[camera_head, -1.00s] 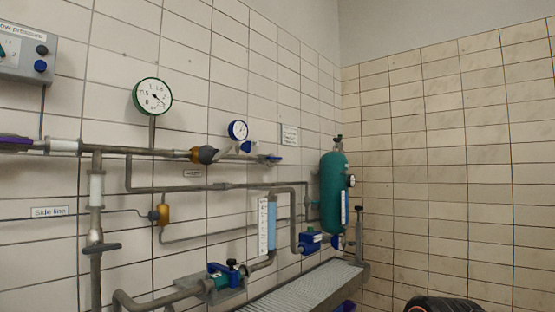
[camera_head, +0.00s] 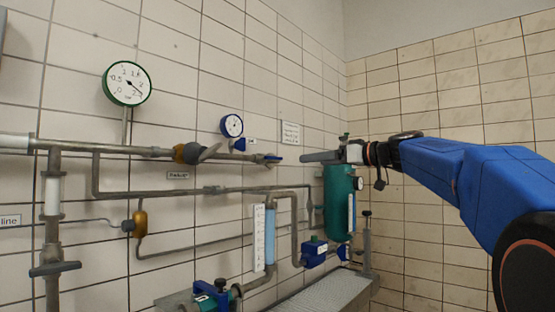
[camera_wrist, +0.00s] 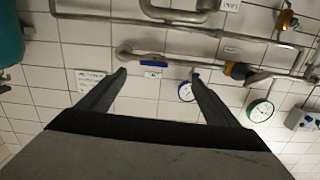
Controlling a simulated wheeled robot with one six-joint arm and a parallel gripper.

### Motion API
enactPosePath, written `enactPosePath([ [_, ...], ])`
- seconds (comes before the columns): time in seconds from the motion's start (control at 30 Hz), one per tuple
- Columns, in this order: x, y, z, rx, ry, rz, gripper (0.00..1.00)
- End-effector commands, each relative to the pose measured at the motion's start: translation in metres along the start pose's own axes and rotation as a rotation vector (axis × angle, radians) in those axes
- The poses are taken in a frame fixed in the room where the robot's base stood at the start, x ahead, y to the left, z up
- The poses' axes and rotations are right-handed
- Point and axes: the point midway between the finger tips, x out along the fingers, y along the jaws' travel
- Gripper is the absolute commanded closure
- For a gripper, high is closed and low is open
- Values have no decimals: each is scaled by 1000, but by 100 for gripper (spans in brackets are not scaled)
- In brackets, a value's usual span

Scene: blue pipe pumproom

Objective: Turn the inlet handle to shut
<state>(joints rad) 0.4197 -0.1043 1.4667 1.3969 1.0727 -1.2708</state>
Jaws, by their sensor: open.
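A brass valve with a grey lever handle (camera_head: 208,152) sits on the upper horizontal pipe. A small label (camera_head: 178,175) below it seems to read "INLET", though it is blurred. In the wrist view the brass valve (camera_wrist: 239,71) is right of the fingers; its grey lever is hard to make out there. My gripper (camera_head: 305,157) is at the right end of that pipe, in front of the green tank, apart from the handle. In the wrist view my gripper (camera_wrist: 158,74) is open and empty, with a blue handle (camera_wrist: 152,66) showing between its fingertips, beyond them.
A green-rimmed gauge (camera_head: 127,83) and a small blue gauge (camera_head: 232,125) stand above the pipe. The green tank (camera_head: 339,207) is at the wall's right end. A lower pipe (camera_head: 150,192) runs beneath. The space before the wall's middle looks clear.

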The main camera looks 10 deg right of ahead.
Motion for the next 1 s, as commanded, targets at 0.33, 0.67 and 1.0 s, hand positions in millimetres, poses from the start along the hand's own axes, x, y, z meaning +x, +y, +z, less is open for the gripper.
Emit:
enactPosePath([
  [0.33,15,13,-21,-35,51,-3,16],
  [0.67,70,12,-23,-35,50,-4,16],
  [1.0,130,12,-26,-35,50,-3,16],
])
